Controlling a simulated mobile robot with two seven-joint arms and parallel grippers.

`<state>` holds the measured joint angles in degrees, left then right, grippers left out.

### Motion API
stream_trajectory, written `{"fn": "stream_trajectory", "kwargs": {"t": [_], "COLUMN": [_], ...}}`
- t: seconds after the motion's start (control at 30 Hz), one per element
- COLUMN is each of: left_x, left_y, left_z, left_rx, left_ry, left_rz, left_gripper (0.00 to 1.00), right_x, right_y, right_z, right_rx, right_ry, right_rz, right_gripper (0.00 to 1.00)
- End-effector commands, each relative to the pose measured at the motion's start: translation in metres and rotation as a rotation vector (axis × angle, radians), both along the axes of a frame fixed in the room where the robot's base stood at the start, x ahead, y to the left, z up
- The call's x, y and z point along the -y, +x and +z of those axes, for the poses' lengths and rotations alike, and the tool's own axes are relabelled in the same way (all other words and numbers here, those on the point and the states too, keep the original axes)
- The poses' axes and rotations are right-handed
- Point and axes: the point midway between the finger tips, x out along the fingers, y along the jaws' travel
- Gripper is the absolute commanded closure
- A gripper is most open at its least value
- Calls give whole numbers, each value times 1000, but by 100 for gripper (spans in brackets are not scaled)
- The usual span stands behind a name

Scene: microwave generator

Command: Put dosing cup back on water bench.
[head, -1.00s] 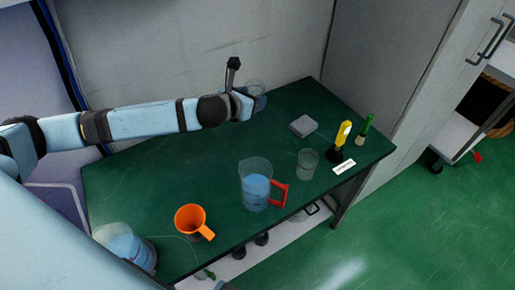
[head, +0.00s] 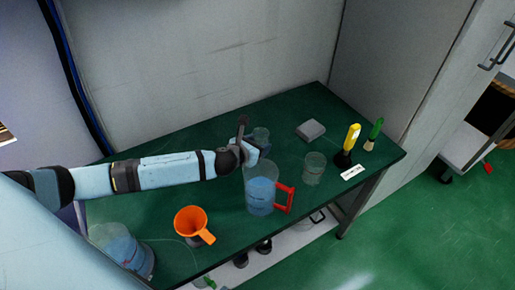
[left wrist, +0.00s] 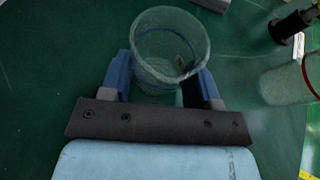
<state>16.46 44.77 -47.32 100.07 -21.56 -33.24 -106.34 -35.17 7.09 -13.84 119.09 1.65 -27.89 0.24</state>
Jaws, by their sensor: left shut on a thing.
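The dosing cup, a small clear cup with a thin blue line, is between my left fingers; it shows in the left wrist view (left wrist: 170,48) and partly behind the gripper in the head view (head: 262,134). My left gripper (left wrist: 165,72) is shut on the cup's sides, with a blue finger on each side. In the head view the left gripper (head: 256,145) is over the middle of the green-topped water bench (head: 180,160). I cannot tell if the cup's base touches the bench. My right gripper is out of view.
A jug of blue water (head: 262,192) with a red handle stands close in front of the gripper. A clear beaker (head: 314,168), grey block (head: 310,130), yellow tool (head: 351,140) and green brush (head: 374,132) are to the right.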

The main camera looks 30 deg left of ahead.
Motion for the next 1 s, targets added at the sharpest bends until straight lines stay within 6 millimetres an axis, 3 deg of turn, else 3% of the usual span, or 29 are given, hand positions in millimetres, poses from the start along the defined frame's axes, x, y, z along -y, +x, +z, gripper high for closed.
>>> {"fn": "stream_trajectory", "kwargs": {"t": [0.07,0.43,0.47,0.57,0.9,1.0], "left_x": [0,0,0,0,0,-2], "left_y": [0,0,0,0,0,-11], "left_z": [-10,-13,-14,-13,-9,-5], "left_rx": [-1,0,0,0,0,-1], "left_ry": [-2,-1,-1,-1,-1,1], "left_rz": [2,1,1,0,0,0], "left_gripper": [70,70,42,19,19,19], "right_x": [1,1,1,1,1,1], "right_y": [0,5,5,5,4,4], "right_z": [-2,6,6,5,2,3], "right_rx": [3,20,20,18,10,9], "right_ry": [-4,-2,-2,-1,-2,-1], "right_rz": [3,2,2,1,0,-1], "right_gripper": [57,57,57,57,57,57]}}
